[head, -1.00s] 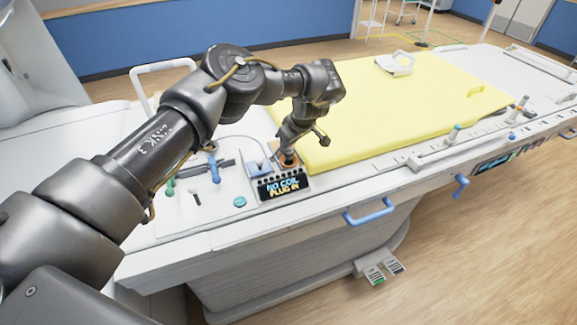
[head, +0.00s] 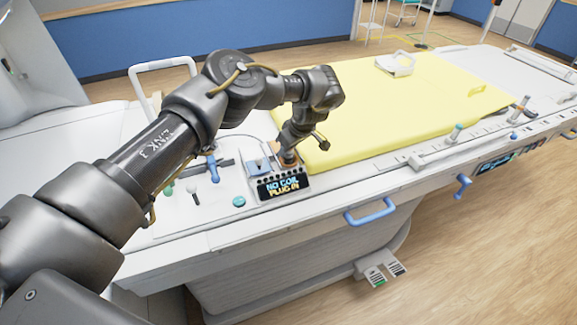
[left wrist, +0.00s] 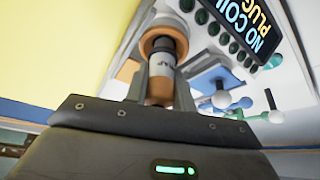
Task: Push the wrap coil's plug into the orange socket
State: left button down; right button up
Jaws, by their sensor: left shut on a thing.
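My left gripper (left wrist: 161,88) is shut on the wrap coil's plug (left wrist: 162,62), a short cylinder with grey and copper-orange bands and partly hidden lettering. In the head view my left gripper (head: 287,150) points down at the connector box behind its display. The orange socket (head: 289,164) shows there only as a small orange patch under the gripper. In the left wrist view the plug's far end is close to the box; I cannot tell how far it is in. The display (head: 280,188) reads "NO COIL PLUG IN". My right gripper is not in view.
A yellow mat (head: 400,110) lies on the table right of the box. A blue-handled tool (head: 213,168) and a teal knob (head: 239,201) are on the left. A thin cable arcs behind the box. A blue side handle (head: 370,213) is on the table's front.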

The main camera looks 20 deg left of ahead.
pick_arm(q)
jog(key=shift+f+b, duration=0.45)
jog(key=shift+f, duration=0.25)
jog(key=c, duration=1.1)
grip_release()
jog(key=b+v, duration=0.2)
jog(key=v, duration=0.9)
jog(key=shift+f, duration=0.1)
